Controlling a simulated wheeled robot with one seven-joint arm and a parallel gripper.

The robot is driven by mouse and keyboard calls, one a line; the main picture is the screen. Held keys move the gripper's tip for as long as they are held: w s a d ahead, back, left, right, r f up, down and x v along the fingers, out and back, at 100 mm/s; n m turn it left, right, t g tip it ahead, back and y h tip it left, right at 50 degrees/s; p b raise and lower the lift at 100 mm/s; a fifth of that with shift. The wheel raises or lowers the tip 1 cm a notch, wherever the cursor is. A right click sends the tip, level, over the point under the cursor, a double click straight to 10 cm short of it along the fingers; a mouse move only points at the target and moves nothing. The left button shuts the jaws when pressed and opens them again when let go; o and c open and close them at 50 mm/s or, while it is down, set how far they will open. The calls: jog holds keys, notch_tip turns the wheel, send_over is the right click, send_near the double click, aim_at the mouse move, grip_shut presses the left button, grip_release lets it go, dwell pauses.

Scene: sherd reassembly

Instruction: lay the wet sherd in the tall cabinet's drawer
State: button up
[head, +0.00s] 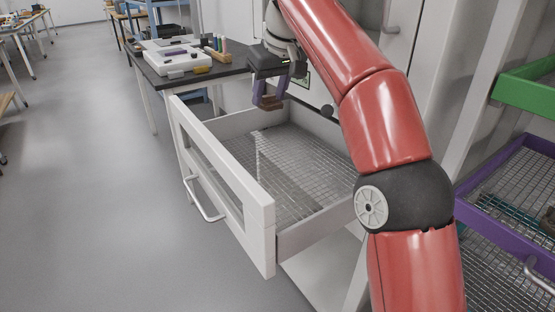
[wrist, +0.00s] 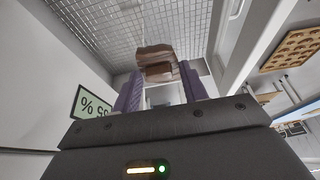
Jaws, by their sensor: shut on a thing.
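My gripper (head: 268,101) hangs from my red arm over the back left part of the open drawer. In the wrist view my gripper (wrist: 160,88) is shut on a brown sherd (wrist: 156,66), held between two purple fingers. In the head view the sherd is small and mostly hidden by the fingers. The drawer (head: 226,196) is pulled out of the tall cabinet (head: 391,45). It has a pale frame, a front with a window and handle, and a wire mesh floor (head: 290,165) that looks bare. The sherd is apart from the mesh.
A dark table (head: 146,76) with a white case (head: 176,58) and several coloured items stands behind the drawer at left. Purple (head: 505,180) and green (head: 528,84) trays are at the right. The grey floor (head: 80,190) at left is clear.

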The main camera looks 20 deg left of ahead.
notch_tip(320, 180, down, 18)
jog(key=b, duration=0.7)
jog(key=o, duration=1)
jog(key=p+v, duration=0.2)
jog(key=v, duration=1)
